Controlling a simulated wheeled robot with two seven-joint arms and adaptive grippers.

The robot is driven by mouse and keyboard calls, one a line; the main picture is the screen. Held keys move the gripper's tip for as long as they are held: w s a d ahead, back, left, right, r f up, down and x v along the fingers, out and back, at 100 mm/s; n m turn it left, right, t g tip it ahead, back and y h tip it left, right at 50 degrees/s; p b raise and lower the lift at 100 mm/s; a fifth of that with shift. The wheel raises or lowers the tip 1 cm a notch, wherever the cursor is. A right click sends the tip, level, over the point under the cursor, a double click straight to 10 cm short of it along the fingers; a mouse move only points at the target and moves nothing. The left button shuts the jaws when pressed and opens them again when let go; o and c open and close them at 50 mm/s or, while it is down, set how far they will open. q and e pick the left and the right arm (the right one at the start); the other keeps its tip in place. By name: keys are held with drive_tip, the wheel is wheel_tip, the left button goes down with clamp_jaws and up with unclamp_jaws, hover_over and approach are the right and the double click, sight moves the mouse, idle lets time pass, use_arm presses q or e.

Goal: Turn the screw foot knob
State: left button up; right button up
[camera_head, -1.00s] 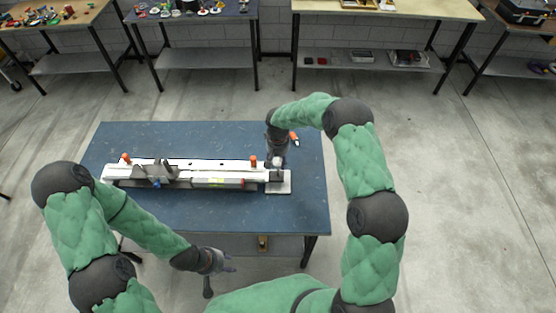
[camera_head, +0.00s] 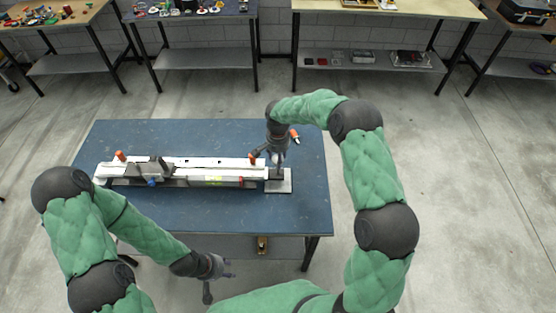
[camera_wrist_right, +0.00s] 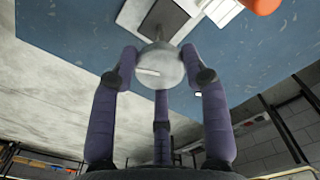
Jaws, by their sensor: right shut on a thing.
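A long white and grey device (camera_head: 212,166) lies across the blue table, with a flat pale plate (camera_head: 279,187) at its right end. My right gripper (camera_head: 277,165) points down over that plate. In the right wrist view, a round grey metal knob (camera_wrist_right: 158,66) sits between its dark fingers, which are shut on it. A dark block and the pale plate show beyond the knob. In the head view the knob is hidden by the gripper. My left gripper (camera_head: 222,268) is in front of the table, empty, with its fingers spread.
Orange knobs (camera_head: 121,156) stand on the device, and a separate orange-tipped thing (camera_head: 294,136) lies behind my right gripper. The blue table (camera_head: 200,213) is clear in front of the device. Other workbenches with small items stand along the back wall.

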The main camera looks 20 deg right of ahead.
drive_tip(key=shift+m+b, duration=0.45)
drive_tip(key=shift+m, duration=0.35)
drive_tip(key=o, duration=1.1)
drive_tip(key=shift+r, duration=0.15)
wheel_tip(320, 180, up, 12)
drive_tip(key=shift+f, duration=0.1)
drive_tip(key=shift+f, duration=0.15)
idle(0.6)
